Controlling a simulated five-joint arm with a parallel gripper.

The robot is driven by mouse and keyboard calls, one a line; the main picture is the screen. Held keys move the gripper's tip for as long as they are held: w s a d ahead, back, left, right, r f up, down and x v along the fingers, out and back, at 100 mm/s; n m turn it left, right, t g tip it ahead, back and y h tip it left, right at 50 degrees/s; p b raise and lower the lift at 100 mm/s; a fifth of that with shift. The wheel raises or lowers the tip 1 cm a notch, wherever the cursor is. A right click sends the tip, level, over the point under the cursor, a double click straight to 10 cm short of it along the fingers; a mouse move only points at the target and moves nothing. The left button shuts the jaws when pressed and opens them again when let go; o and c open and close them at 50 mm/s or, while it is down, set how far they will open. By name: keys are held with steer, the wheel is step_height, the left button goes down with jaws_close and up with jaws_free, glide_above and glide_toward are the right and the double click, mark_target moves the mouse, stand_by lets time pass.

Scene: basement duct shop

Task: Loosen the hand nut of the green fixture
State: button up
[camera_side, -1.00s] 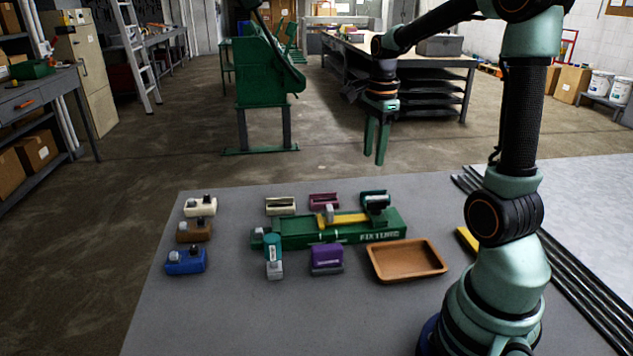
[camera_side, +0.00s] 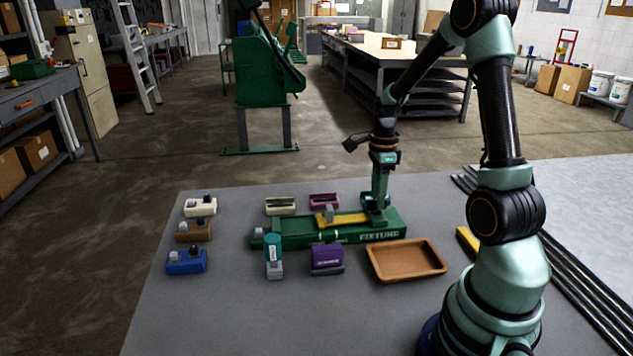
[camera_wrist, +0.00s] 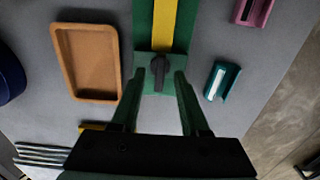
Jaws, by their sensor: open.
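The green fixture (camera_side: 310,230) lies on the grey table, with a yellow bar (camera_side: 350,218) along its top. In the wrist view the fixture (camera_wrist: 143,20) runs up the picture. Its dark hand nut (camera_wrist: 160,72) sits near the end of the yellow bar. My gripper (camera_wrist: 159,75) is open, with one finger on each side of the nut; I cannot tell whether they touch it. In the side view my gripper (camera_side: 378,205) points down at the fixture's right end and hides the nut there.
A brown tray (camera_side: 405,276) lies in front of the fixture's right end. A teal block (camera_wrist: 222,80) is close beside the gripper. Cream (camera_side: 280,206) and magenta (camera_side: 323,200) blocks stand behind; a teal-topped piece (camera_side: 273,257) and purple block (camera_side: 327,260) stand in front.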

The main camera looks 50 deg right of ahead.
steer(key=shift+f, duration=0.5)
jaws_close()
